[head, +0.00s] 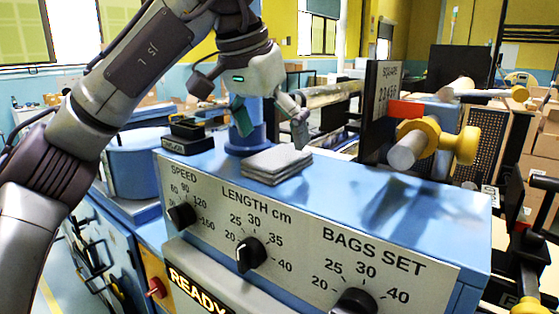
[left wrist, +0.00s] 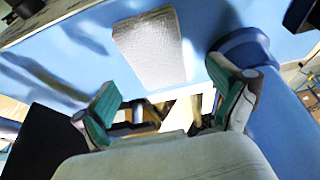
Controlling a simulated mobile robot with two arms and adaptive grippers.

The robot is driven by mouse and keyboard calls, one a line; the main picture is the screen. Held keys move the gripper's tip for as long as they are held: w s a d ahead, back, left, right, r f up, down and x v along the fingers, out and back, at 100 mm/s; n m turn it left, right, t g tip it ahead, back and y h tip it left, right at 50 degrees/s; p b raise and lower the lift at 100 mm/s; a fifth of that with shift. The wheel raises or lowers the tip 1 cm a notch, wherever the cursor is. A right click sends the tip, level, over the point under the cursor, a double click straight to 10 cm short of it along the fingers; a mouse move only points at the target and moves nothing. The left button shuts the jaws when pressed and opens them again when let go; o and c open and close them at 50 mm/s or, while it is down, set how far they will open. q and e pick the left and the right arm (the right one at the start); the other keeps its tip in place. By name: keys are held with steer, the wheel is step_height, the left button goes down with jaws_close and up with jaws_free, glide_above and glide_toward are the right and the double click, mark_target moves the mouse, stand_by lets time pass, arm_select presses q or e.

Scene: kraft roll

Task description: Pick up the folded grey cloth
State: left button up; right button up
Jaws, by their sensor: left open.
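The folded grey cloth (head: 277,163) lies as a flat, layered stack on the blue top of the machine, near its front edge. It also shows in the left wrist view (left wrist: 150,45), ahead of the fingers. My left gripper (head: 270,125) is above the cloth and apart from it, with its fingers spread. In the left wrist view its two teal-padded fingers (left wrist: 165,98) are wide apart with nothing between them. My right gripper is not in view.
A blue post (head: 247,137) rises just behind the cloth. A small black device (head: 188,136) stands to its left. A dark upright plate (head: 383,112) and a roll with yellow collars (head: 420,145) stand at the right. The machine top (head: 340,190) right of the cloth is clear.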

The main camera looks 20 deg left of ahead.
mark_target(279, 155)
arm_select(q)
steer(key=p+x, duration=0.1)
steer(key=x, duration=0.2)
steer(key=shift+s+f, duration=0.1)
steer(key=shift+f, duration=0.2)
steer(key=shift+d, duration=0.1)
steer(key=c, duration=1.2)
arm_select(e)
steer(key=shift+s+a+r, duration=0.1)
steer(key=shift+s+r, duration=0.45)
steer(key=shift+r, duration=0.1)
arm_select(q)
steer(key=shift+r, duration=0.1)
